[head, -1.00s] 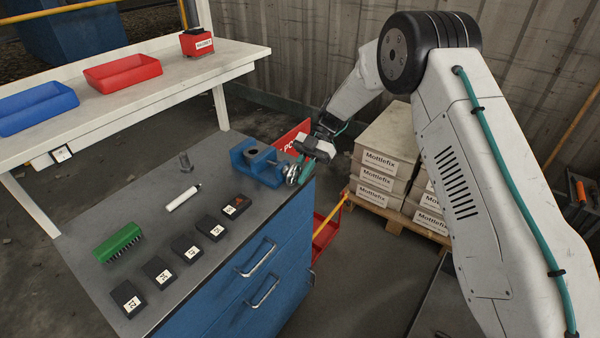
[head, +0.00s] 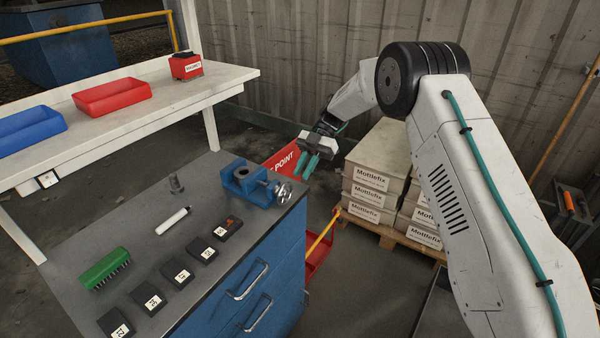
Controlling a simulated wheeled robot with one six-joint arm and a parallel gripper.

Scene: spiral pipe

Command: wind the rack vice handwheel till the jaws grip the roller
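The blue vice (head: 262,190) sits at the bench's far right corner. Its silver handwheel (head: 283,193) faces right, at the bench edge. A small dark round part (head: 240,173) shows at the top of the vice; I cannot tell whether it is the roller or whether the jaws touch it. My gripper (head: 306,166) is above and to the right of the handwheel, apart from it. Its two teal fingers point down with a narrow gap between them, and nothing shows in them. A white cylinder with a dark tip (head: 172,221) lies on the bench.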

